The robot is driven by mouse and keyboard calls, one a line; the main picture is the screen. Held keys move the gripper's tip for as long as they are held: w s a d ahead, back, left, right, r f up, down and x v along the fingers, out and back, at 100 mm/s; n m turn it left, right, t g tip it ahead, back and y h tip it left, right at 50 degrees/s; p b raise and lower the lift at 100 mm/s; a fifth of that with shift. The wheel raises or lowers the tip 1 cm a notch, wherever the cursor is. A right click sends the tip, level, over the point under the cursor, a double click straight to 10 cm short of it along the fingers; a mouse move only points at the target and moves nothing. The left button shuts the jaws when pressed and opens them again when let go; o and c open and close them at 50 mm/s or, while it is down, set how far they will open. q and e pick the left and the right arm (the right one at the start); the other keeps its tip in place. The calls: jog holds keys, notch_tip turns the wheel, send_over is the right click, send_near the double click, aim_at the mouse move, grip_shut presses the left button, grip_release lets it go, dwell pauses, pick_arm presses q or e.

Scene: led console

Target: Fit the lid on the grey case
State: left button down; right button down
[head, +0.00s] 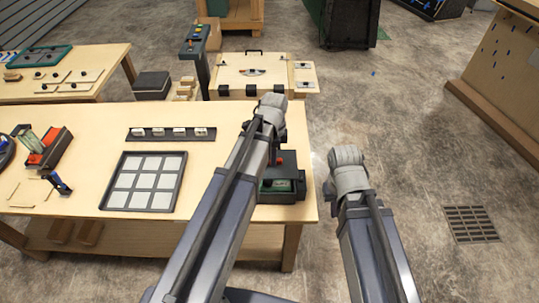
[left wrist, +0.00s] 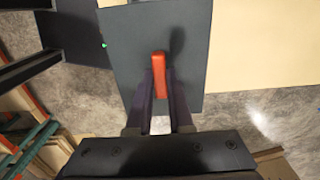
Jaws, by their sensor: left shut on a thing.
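A dark grey lid (left wrist: 188,75) with a red handle (left wrist: 159,75) fills the middle of the left wrist view. My left gripper (left wrist: 159,95) is shut on the red handle. In the head view, the handle (head: 277,160) shows just right of my left forearm, at the right end of the table. The grey case (head: 280,198), with a green part inside, shows below and in front of the lid. My forearm hides part of both, and I cannot tell whether lid and case touch. My right arm stands right of the table; its gripper does not show.
The table (head: 225,115) also bears a dark tray of pale squares (head: 145,182), a black strip with several small blocks (head: 170,133), and a red-and-black device (head: 45,148) at left. A pale panelled bench (head: 235,78) stands behind. Floor (head: 400,130) right of the table is clear.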

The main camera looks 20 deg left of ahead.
pick_arm(q)
jog(key=shift+f+b, duration=3.3)
jog(key=shift+f, duration=0.05)
jog(key=shift+f+b, duration=1.1)
jog(key=c, duration=0.7)
grip_release()
jog(key=shift+c, duration=0.2)
jog(key=shift+r, duration=0.1)
notch_tip(320, 180, up, 8)
jog(key=p, duration=0.8)
jog(key=shift+f, duration=0.2)
